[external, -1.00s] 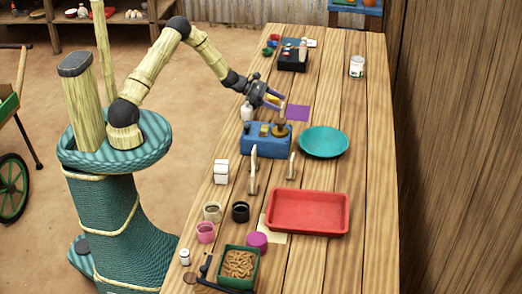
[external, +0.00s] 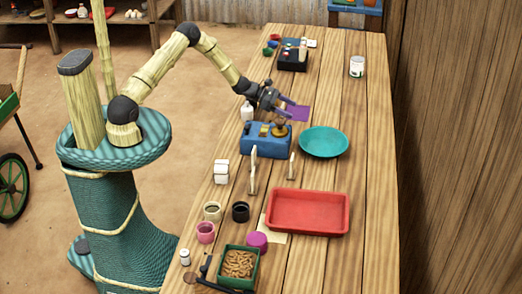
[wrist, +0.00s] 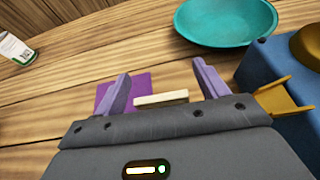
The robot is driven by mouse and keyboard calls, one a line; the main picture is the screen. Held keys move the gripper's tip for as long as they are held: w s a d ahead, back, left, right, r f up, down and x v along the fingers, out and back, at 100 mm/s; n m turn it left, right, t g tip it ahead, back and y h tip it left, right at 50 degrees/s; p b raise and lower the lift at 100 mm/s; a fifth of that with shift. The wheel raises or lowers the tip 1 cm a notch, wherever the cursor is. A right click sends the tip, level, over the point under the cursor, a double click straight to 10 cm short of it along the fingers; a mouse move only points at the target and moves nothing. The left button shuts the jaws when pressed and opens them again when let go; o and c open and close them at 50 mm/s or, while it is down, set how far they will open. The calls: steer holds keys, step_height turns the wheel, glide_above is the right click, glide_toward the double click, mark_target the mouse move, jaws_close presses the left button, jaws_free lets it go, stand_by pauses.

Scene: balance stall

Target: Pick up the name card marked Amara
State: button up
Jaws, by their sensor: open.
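My gripper (external: 284,106) is open, low over the table beside the purple square (external: 300,113). In the wrist view its two purple fingers (wrist: 160,72) stand apart. A pale, flat-edged piece (wrist: 161,99) shows between them, in front of or on the purple square (wrist: 135,83); it may be the top edge of a card. The fingers do not visibly close on it. No lettering shows on it, so I cannot tell whether it is the card marked Amara. In the external view my gripper hides this spot.
The blue balance base (external: 258,147) with a brass part stands close in front of my gripper. A teal dish (external: 324,142) is to its right, a red tray (external: 308,228) nearer the camera. A white bottle (external: 247,111) stands left. The table right of the purple square is clear.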

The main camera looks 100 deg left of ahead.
steer(key=shift+c, duration=0.2)
steer(key=c, duration=1.3)
step_height(320, 180, up, 10)
steer(key=shift+r+b, duration=0.1)
steer(key=shift+b, duration=0.2)
